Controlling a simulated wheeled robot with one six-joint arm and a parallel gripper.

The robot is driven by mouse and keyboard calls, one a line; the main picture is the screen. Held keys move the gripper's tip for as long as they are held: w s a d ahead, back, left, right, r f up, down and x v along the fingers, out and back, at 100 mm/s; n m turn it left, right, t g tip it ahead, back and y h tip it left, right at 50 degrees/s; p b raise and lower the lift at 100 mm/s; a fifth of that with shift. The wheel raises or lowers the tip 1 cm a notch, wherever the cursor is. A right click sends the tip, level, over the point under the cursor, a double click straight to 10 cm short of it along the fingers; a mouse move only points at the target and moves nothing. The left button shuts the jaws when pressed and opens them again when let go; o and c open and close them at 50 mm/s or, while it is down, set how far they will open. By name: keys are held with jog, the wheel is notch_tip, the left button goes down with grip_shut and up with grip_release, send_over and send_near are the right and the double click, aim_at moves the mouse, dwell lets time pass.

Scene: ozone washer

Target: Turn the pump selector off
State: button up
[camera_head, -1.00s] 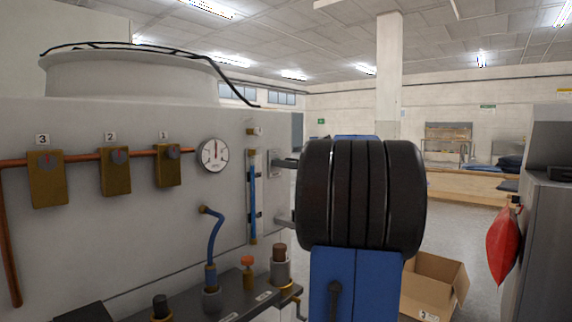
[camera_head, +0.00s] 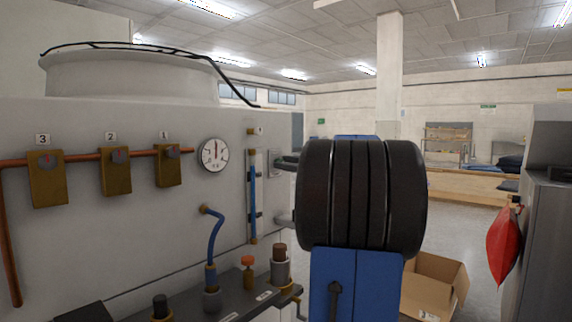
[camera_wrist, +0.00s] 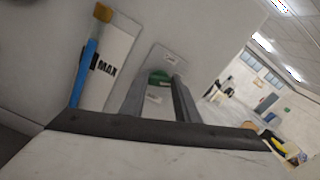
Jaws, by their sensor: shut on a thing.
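The pump selector is a small green knob (camera_wrist: 159,77) on a pale plate (camera_wrist: 167,62) fixed to the grey machine panel. My gripper (camera_wrist: 163,86) has its two grey fingers on either side of the knob and is shut on it. In the head view the plate (camera_head: 274,159) shows at the panel's right edge, with a dark green shape at its right that may be the knob. My dark round arm joint hides most of the gripper there. I cannot read the knob's setting.
Left of the plate are a blue sight tube (camera_head: 253,190) and a round gauge (camera_head: 214,155). Brass valves (camera_head: 115,170) line a copper pipe further left. A hose and fittings stand on the ledge below. A cardboard box (camera_head: 433,283) lies on the floor to the right.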

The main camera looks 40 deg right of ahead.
jog(key=n, duration=1.3)
jog(key=shift+a+f, duration=0.1)
jog(key=shift+f, duration=0.15)
jog(key=shift+n, duration=0.3)
jog(key=o, duration=1.1)
jog(key=shift+c, duration=0.2)
jog(key=s+d, duration=0.1)
jog(key=s, duration=1.6)
jog(key=shift+s+d, duration=0.2)
jog(key=shift+s, duration=0.05)
